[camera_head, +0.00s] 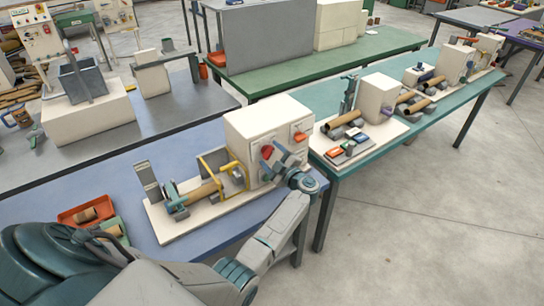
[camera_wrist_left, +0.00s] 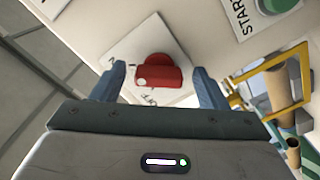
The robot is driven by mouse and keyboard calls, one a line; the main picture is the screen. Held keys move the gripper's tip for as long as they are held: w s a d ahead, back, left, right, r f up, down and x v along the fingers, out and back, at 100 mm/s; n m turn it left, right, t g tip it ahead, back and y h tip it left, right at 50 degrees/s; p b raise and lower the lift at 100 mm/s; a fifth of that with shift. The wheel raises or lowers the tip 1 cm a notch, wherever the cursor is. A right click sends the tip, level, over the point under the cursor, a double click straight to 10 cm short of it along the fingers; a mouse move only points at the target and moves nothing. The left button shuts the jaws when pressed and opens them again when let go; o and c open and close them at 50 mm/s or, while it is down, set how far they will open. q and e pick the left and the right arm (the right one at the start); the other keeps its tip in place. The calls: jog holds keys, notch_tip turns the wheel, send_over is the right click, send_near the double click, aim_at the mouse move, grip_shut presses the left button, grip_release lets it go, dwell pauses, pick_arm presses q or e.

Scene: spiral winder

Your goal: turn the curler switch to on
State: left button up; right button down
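The knob also shows at the front of the white machine box in the head view (camera_head: 267,152). My left gripper (camera_wrist_left: 160,88) is open, with one blue-grey finger on each side of the knob. I cannot tell whether a finger touches it. In the head view my left gripper (camera_head: 284,156) is right at the box front. My right gripper is not in view.
A green START button (camera_wrist_left: 275,5) sits on the same panel. A yellow guard frame (camera_head: 217,170) and a brown tube (camera_head: 202,188) lie left of the box. Orange and green trays (camera_head: 75,215) stand on the blue table. The aisle floor is clear.

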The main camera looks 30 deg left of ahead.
pick_arm(q)
jog(key=b+v, duration=0.4)
jog(key=v, duration=0.6)
jog(key=shift+s+d, duration=0.15)
jog(key=shift+d, duration=0.25)
